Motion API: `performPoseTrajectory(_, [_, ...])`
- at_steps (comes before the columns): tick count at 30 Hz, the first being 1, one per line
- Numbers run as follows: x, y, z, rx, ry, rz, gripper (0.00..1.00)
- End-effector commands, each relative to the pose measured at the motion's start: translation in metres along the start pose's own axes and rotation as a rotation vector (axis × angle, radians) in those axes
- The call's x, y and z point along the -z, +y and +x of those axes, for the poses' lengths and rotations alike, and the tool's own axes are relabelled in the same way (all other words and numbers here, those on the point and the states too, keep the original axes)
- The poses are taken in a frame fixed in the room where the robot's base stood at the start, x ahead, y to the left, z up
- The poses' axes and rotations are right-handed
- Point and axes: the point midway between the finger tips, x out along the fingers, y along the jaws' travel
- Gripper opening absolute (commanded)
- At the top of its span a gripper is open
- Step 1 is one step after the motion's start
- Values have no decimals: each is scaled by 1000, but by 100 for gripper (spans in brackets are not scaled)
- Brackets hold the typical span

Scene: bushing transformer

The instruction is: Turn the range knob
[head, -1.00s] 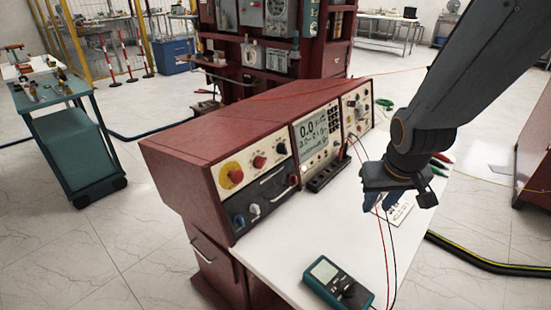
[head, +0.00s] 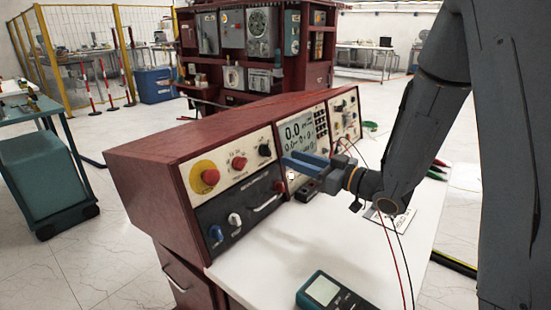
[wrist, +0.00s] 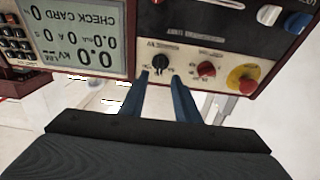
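The red console's panel has a black knob (head: 264,150) and a red knob (head: 239,163). The labels are too small to read, so I cannot tell which is the range knob. My gripper (head: 287,161) is in front of the panel, just right of and below the black knob, with its blue fingers pointing at the panel. The upside-down wrist view shows the gripper (wrist: 162,76) open and empty, with the black knob (wrist: 160,62) just beyond and between the fingertips. The red knob (wrist: 206,69) is to the right of the fingers there. No contact is visible.
A red emergency stop (head: 210,177) on a yellow disc is left of the knobs. A lit display (head: 298,133) is right of them. Below are a dark panel with a handle (head: 267,202) and a white tabletop (head: 265,255) with a meter (head: 335,294) and loose leads.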

Motion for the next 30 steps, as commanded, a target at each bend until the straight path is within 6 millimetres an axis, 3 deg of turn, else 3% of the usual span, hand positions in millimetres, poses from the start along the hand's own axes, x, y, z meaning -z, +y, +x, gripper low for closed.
performPoseTrajectory(15, [1,-1,68,1,0,0,29])
performPoseTrajectory(26, [0,0,73,-1,-1,0,29])
performPoseTrajectory(30, [0,0,73,-1,-1,0,7])
